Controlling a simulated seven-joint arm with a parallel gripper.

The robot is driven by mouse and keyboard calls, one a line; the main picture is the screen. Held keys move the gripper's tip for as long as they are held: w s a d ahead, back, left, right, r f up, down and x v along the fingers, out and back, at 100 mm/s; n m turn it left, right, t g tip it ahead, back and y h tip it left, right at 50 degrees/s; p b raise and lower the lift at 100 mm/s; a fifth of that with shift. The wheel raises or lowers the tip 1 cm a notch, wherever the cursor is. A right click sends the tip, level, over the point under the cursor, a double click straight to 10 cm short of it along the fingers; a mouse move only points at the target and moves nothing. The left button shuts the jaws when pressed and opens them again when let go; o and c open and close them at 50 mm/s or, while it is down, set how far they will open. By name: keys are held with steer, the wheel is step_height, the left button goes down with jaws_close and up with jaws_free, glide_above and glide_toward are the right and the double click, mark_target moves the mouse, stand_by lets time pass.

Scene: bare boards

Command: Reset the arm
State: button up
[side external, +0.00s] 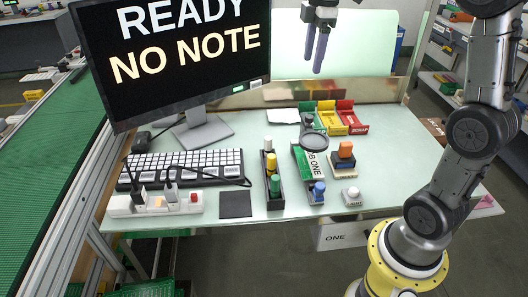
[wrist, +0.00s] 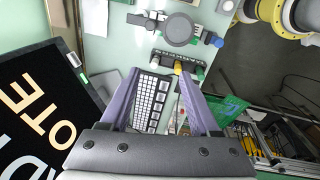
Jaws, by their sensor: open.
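My gripper (side external: 317,48) hangs high above the back of the bench in the side external view, its two purple fingers pointing down. In the wrist view my gripper (wrist: 160,92) shows its fingers spread apart with nothing between them; the keyboard (wrist: 151,101) and bench lie well below. The gripper is open and touches nothing. My arm rises from its base at the right of the bench in the side external view. The part of the arm joining the gripper is cut off by the top edge.
A monitor (side external: 175,50) reading "READY NO NOTE" stands at the left. Bench space at right is clear.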

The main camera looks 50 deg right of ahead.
steer(key=s+a+r+m+t, duration=0.1)
steer(key=s+a+m+t, duration=0.1)
steer(key=s+a, duration=0.9)
steer(key=s+a+f+m+t, duration=0.1)
steer(key=s+f+m+t, duration=0.1)
steer(key=s+f+m, duration=0.6)
steer(key=shift+s+f, duration=0.35)
steer(key=shift+f, duration=0.4)
steer(key=shift+a, duration=0.1)
stand_by(0.8)
